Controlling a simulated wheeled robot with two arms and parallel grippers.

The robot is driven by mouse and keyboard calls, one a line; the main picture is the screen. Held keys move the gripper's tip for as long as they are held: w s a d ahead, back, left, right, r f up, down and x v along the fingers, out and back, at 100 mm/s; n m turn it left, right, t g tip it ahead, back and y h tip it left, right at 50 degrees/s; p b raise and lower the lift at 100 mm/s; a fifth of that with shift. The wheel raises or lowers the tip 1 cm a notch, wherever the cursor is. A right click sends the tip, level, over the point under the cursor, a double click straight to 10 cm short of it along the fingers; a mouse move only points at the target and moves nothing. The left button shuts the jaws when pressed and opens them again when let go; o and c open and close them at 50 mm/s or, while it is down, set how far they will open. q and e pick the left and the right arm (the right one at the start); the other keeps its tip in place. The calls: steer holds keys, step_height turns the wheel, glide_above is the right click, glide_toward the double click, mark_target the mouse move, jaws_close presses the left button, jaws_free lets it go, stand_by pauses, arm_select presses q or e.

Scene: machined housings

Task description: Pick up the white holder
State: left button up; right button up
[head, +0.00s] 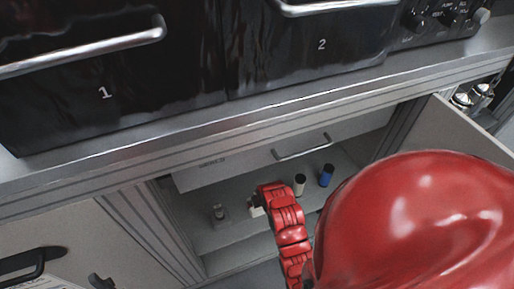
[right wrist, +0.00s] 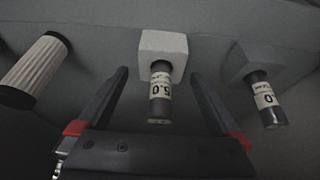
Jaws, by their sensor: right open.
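The white holder (right wrist: 165,43) is a pale block with a dark, labelled vial (right wrist: 160,92) in it, in the middle of the right wrist view. In the head view the white holder (head: 256,210) shows only in part on the cabinet shelf, beside my red right arm. My right gripper (right wrist: 160,76) is open, with one finger on each side of the vial and the tips close to the holder's block. No grip on it shows. In the head view the arm hides the fingers. My left gripper is not in view.
A grey holder (right wrist: 252,62) with a vial stands right of the white one in the wrist view. A white, black-capped cylinder (right wrist: 35,68) is at left. A blue cylinder (head: 326,175) stands on the shelf. Cabinet walls and an open door (head: 455,135) bound the space.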

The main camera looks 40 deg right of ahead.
steer(key=x, duration=0.3)
steer(key=shift+w+a+f, duration=0.1)
steer(key=shift+w+f, duration=0.1)
steer(key=shift+f, duration=0.15)
steer(key=shift+w+f, duration=0.15)
steer(key=c, duration=1.2)
